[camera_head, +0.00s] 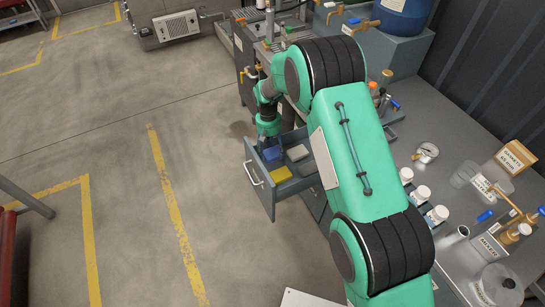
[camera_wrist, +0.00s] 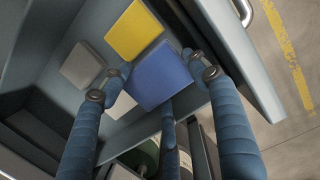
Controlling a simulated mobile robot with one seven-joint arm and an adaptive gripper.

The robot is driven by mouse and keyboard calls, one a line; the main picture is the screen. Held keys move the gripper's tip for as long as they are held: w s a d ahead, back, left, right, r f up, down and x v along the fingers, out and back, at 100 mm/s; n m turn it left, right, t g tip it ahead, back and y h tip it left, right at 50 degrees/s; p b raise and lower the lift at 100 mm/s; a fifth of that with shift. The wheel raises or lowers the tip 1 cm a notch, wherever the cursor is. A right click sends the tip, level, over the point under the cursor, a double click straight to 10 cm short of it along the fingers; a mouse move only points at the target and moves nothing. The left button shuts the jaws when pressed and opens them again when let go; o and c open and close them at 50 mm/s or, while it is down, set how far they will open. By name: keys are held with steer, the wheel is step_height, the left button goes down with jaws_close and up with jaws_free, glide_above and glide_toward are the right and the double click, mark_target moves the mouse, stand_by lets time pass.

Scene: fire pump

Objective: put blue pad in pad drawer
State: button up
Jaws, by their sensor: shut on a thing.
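The pad drawer (camera_head: 261,187) is pulled open in the head view; its wall also shows in the wrist view (camera_wrist: 262,75). The blue pad (camera_wrist: 165,75) is between the fingers of my gripper (camera_wrist: 154,64), which is shut on it. In the head view the blue pad (camera_head: 272,153) shows just under my gripper (camera_head: 269,140), within the drawer's outline. I cannot tell whether it touches the drawer floor. A yellow pad (camera_wrist: 134,31) and a grey pad (camera_wrist: 83,66) lie in the drawer. Another pale patch (camera_wrist: 122,106) is partly hidden by a finger.
The grey workbench (camera_head: 425,130) with bottles, a gauge (camera_head: 426,153) and brass fittings stands right of the drawer. A blue drum (camera_head: 402,15) stands at the back. The floor left of the drawer is clear, with yellow lines (camera_head: 165,190).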

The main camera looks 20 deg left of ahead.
mark_target(271, 151)
stand_by(0.3)
steer(key=shift+f+b, duration=0.4)
steer(key=shift+f, duration=1.45)
steer(key=shift+f, duration=0.6)
steer(key=o, duration=0.7)
steer(key=shift+c, duration=0.2)
steer(key=shift+r, duration=0.1)
steer(key=r+p, duration=0.1)
steer(key=r, duration=0.7)
steer(key=w+a+r+p, duration=0.1)
steer(key=r, duration=0.4)
steer(key=shift+w+a+p, duration=0.1)
steer(key=shift+p, duration=0.2)
